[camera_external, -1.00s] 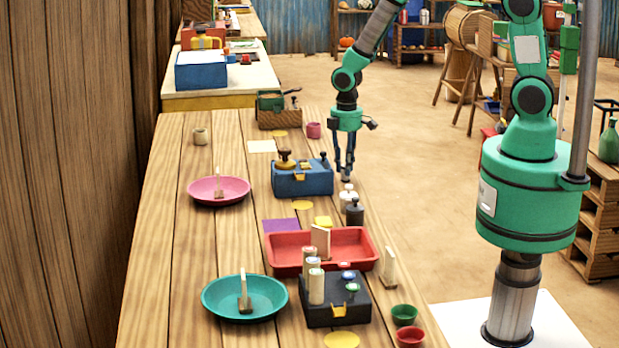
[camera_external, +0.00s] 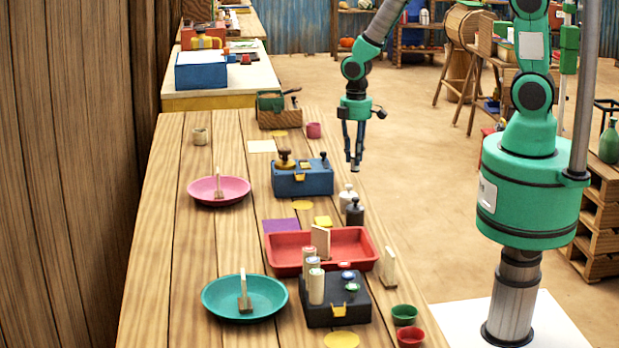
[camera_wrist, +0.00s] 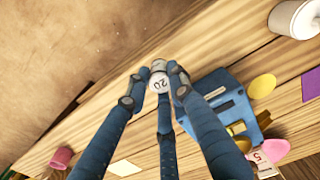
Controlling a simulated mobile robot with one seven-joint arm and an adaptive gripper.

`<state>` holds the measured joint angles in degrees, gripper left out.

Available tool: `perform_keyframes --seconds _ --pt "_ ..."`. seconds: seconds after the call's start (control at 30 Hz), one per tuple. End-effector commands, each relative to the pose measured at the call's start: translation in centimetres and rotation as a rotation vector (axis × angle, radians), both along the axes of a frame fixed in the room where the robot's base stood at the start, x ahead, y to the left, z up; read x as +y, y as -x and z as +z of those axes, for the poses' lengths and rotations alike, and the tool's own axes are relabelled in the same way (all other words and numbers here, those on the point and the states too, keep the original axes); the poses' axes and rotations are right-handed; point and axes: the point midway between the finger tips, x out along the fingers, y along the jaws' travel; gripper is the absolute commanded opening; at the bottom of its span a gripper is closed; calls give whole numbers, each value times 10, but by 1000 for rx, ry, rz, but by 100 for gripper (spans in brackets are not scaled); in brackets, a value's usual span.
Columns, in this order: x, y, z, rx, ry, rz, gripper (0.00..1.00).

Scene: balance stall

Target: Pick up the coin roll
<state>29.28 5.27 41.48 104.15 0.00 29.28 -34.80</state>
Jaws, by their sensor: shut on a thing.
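My gripper (camera_external: 356,163) is above the right edge of the long wooden table, beyond the white knobbed weight. In the wrist view my gripper (camera_wrist: 157,88) is shut on the coin roll (camera_wrist: 159,82), whose round pale end is marked 20. The fingers hide most of its side. In the outside view the roll is too small to make out clearly between the fingertips. Other upright pale rolls (camera_external: 316,286) stand at the black box (camera_external: 318,317) near the front.
A blue box (camera_external: 303,184) stands left of my gripper. A white knobbed weight (camera_external: 347,196) and a dark one (camera_external: 355,213) stand nearer the camera. A red tray (camera_external: 285,260), a pink dish (camera_external: 205,198) and a teal dish (camera_external: 217,302) are on the table. Open floor lies to the right.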

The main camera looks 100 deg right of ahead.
Motion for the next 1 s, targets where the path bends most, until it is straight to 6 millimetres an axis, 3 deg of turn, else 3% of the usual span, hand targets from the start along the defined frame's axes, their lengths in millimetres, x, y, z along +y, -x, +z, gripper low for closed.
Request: perform_keyframes --seconds 0.5,0.73,1.0 --pt "46 88 12 -3 2 0 0" --pt "58 109 13 -2 1 0 0" --pt "60 115 13 -3 2 0 0"
